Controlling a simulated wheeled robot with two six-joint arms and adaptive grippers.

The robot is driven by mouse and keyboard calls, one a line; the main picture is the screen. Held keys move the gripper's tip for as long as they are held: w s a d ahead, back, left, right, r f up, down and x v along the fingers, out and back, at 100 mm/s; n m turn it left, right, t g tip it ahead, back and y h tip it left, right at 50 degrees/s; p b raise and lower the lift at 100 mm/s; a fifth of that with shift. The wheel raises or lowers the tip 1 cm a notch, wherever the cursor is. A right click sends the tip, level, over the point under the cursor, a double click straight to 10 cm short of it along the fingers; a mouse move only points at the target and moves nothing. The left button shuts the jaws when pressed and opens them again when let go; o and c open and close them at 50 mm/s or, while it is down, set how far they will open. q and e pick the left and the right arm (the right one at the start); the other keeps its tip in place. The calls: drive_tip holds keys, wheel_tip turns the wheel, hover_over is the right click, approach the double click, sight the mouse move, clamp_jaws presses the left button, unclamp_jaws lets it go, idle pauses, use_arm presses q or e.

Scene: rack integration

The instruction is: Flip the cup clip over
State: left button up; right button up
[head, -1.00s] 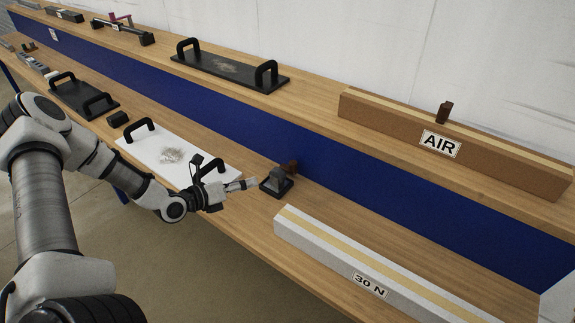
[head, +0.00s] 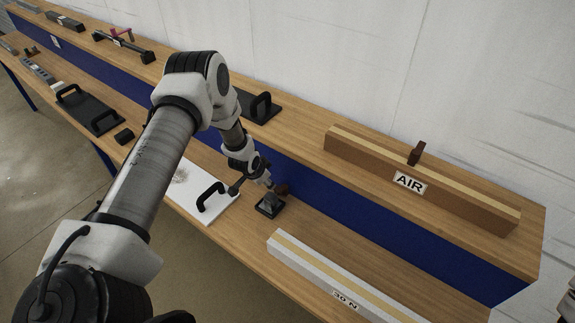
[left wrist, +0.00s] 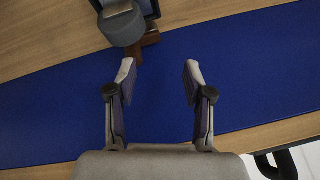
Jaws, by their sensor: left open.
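A small fixture with a dark square base (head: 268,211), a grey upper part and a brown piece (head: 283,189) stands on the lower wooden shelf. I take it to be the cup clip, but cannot tell which part is meant. In the left wrist view its grey round part (left wrist: 122,27) and brown piece (left wrist: 150,40) are at the top edge, partly cut off. My left gripper (head: 268,184) is just above and behind the fixture. In the left wrist view my left gripper (left wrist: 158,72) is open and empty, its left fingertip near the brown piece. My right gripper is not in view.
The upper shelf holds a brown beam marked AIR (head: 420,185). A blue panel (head: 345,222) rises behind the lower shelf.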

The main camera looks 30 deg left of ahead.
sight(284, 187)
use_arm(q)
drive_tip(key=w+d+n, duration=0.1)
drive_tip(key=w+d+f+n+p, duration=0.1)
drive_tip(key=d+n, duration=0.1)
drive_tip(key=w+d+f+n+g, duration=0.1)
drive_tip(key=n, duration=0.1)
drive_tip(key=shift+d+f+p, duration=0.25)
drive_tip(key=shift+p, duration=0.1)
drive_tip(key=shift+x, duration=0.85)
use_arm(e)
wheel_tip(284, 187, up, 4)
use_arm(q)
drive_tip(key=b+x, duration=0.2)
drive_tip(key=b, duration=0.2)
drive_tip(key=shift+f, duration=0.2)
drive_tip(key=shift+w+f+b, duration=0.15)
drive_tip(key=shift+w+b, duration=0.05)
drive_tip(key=shift+b, duration=0.2)
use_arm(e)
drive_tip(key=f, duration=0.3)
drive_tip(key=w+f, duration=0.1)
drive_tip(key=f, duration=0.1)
use_arm(q)
drive_tip(key=shift+r, duration=0.2)
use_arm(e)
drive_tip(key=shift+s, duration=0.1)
use_arm(q)
drive_tip(key=shift+s, duration=0.1)
clamp_jaws()
